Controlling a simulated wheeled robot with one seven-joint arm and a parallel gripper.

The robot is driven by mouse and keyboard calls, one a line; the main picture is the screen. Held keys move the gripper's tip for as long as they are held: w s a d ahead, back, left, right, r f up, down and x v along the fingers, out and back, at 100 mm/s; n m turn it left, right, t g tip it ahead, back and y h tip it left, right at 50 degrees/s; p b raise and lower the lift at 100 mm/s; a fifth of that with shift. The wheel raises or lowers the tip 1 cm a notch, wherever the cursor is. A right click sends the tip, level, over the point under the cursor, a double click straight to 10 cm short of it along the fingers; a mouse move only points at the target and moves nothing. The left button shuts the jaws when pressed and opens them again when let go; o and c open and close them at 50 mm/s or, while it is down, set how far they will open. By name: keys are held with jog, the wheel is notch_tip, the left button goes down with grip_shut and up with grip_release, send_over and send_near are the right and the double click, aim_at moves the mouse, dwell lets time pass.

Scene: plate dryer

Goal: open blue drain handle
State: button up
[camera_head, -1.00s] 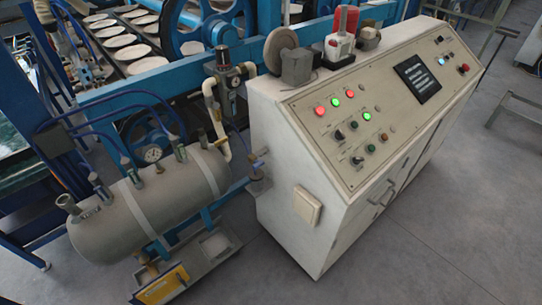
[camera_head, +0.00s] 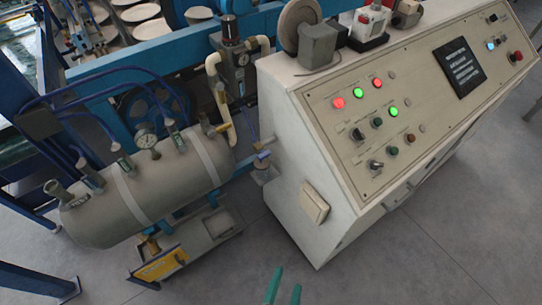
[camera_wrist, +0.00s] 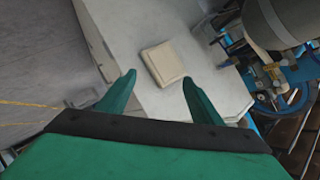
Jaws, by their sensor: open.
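A small blue handle (camera_head: 263,155) sits on a valve fitting between the grey tank (camera_head: 95,215) and the left side of the control cabinet (camera_head: 300,150), in the head view. My gripper (camera_head: 284,280) shows at the bottom edge of the head view as two green fingertips, apart from the handle and nearer the camera. In the wrist view my gripper (camera_wrist: 159,80) is open and empty, its fingers spread in front of the cabinet side. I cannot clearly pick out the blue handle among the small fittings at the upper right there.
A beige box (camera_head: 314,204) juts from the cabinet side; it also shows in the wrist view (camera_wrist: 162,63). A tray with a yellow label (camera_head: 160,263) lies under the tank. Pipes and a regulator (camera_head: 236,65) stand behind the handle. The floor in front is clear.

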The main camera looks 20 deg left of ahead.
jog(key=w+a+f+m+g+y, duration=0.1)
jog(key=w+a+f+m+y, duration=0.15)
jog(key=w+f+m, duration=0.45)
jog(key=m+g+y, duration=0.2)
jog(key=m+y, duration=0.8)
jog(key=y, duration=0.2)
send_near(266, 156)
jog(key=x, duration=0.8)
jog(key=shift+w+a, duration=0.2)
jog(key=shift+a, duration=0.15)
jog(key=c, duration=1.1)
